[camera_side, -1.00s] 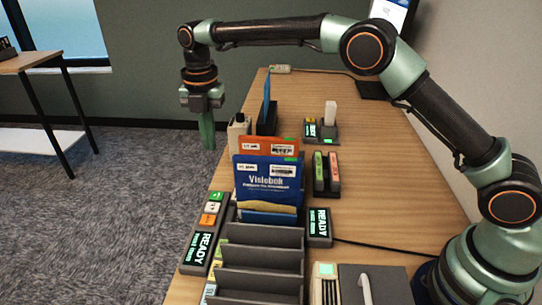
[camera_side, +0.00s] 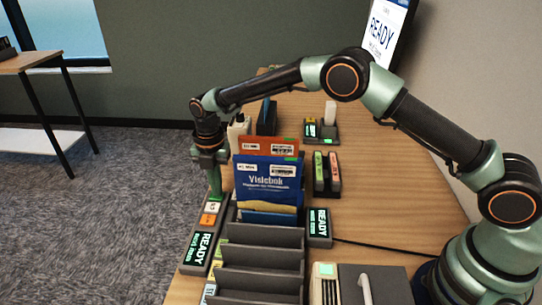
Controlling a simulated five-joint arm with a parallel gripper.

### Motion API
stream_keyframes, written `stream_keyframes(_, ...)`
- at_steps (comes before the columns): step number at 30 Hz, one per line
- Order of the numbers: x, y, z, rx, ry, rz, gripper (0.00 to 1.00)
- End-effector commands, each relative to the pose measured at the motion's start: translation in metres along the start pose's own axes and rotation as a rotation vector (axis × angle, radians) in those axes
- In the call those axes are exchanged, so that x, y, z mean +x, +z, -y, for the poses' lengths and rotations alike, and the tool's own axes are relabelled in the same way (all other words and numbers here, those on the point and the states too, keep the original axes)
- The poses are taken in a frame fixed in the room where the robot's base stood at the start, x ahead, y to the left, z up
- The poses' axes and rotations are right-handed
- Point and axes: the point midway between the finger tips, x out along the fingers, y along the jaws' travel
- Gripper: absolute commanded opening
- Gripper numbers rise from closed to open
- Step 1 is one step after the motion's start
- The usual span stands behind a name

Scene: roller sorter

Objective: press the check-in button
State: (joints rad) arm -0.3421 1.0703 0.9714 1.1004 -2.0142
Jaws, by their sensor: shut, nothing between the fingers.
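A dark button panel (camera_side: 189,262) lies along the left edge of the wooden table, with a lit READY display (camera_side: 200,247). It carries a white button (camera_side: 212,207) and an orange button (camera_side: 208,219); their markings are too small to read, so I cannot tell which is check-in. My gripper (camera_side: 216,193) is shut and empty, pointing down at the panel's far end. Its green fingertips cover the spot of the green button there, which is hidden. I cannot tell whether they touch it.
A rack (camera_side: 262,258) of slots stands right of the panel, holding a blue book (camera_side: 268,182) and an orange one (camera_side: 270,147) close to my gripper. A second READY display (camera_side: 319,225) sits right of the rack. A wall screen (camera_side: 385,30) also reads READY.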

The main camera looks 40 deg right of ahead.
Motion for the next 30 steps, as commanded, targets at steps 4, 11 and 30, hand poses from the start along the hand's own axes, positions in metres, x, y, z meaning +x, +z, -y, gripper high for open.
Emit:
stream_keyframes(4,0.002,0.0,0.0,0.0,0.001,0.001,0.0)
stream_keyframes(11,0.002,0.0,0.0,0.0,0.001,0.0,0.0)
stream_keyframes(30,0.02,0.0,0.001,0.001,-0.002,-0.001,0.0)
